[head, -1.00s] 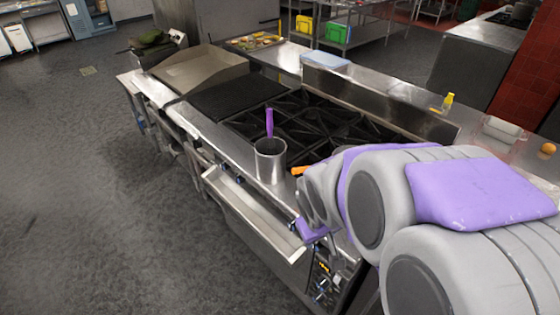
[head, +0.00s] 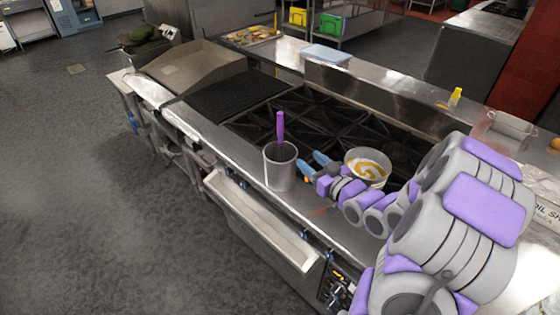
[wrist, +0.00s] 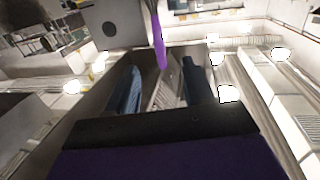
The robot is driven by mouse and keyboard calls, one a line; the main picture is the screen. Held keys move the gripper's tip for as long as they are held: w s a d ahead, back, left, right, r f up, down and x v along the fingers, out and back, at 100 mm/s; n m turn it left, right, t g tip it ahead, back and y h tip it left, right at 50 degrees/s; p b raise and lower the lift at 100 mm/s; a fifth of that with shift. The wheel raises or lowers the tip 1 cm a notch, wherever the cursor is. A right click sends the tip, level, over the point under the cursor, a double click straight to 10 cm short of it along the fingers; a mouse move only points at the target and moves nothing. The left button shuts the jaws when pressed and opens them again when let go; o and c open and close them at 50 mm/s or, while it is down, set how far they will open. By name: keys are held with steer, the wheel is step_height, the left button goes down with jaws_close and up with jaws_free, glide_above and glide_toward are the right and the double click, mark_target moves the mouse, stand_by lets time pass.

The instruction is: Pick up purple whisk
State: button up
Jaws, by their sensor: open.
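The purple whisk (head: 280,128) stands in a metal cylindrical container (head: 281,168) on the front ledge of the stove; its purple handle sticks up and its lower part is hidden inside. My gripper (head: 315,163) is just to the right of the container in the head view, its blue fingers pointing toward it. In the wrist view the fingers of my gripper (wrist: 160,85) are apart with nothing between them. The purple handle (wrist: 159,45) shows ahead of and above the fingertips there, not gripped.
Black burner grates (head: 330,125) lie behind the container. A white bowl with orange-brown contents (head: 367,166) sits close behind my arm. A flat griddle (head: 190,70) is at the left and a yellow bottle (head: 455,97) at the back right. The floor at left is clear.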

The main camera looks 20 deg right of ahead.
steer(key=b, duration=0.1)
glide_toward(283, 133)
steer(key=w, duration=0.5)
steer(key=shift+w+a+f, duration=0.1)
steer(key=shift+w+a, duration=0.15)
steer(key=shift+a, duration=0.1)
steer(key=shift+w+a+b, duration=0.3)
steer(key=shift+w+b, duration=0.05)
steer(key=shift+w, duration=0.25)
steer(key=w, duration=0.4)
steer(key=shift+w+a+b, duration=0.15)
steer(key=shift+a+b, duration=0.2)
steer(key=shift+b, duration=0.05)
jaws_close()
